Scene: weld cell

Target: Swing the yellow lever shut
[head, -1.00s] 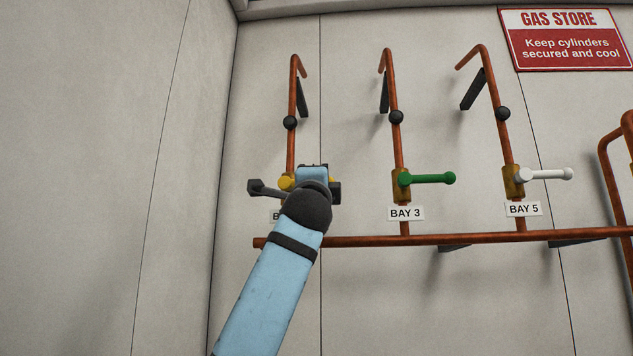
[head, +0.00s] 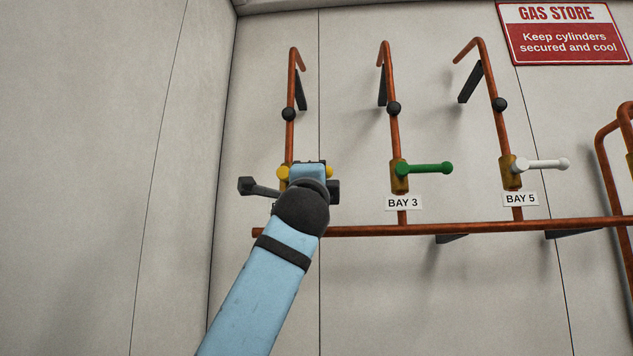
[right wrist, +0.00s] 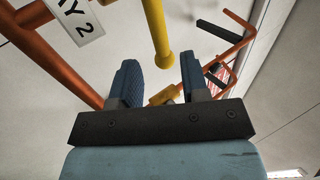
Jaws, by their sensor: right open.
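The yellow lever (head: 329,172) is on the leftmost pipe and points right, with its middle hidden behind my right gripper. Its yellow hub (head: 284,173) shows left of the gripper. In the right wrist view, the lever's yellow bar (right wrist: 160,25) comes down from the top edge to a round knob, in line with the gap between the fingertips. My right gripper (head: 298,184) is open, in front of the lever; its two blue fingers (right wrist: 160,68) stand apart with nothing clamped between them. Whether a finger touches the lever I cannot tell. My left gripper is not in view.
A green lever (head: 428,168) at BAY 3 and a white lever (head: 543,164) at BAY 5 stand to the right. A horizontal copper pipe (head: 470,226) runs below them. The BAY 2 label (right wrist: 76,18) shows in the wrist view. The wall to the left is bare.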

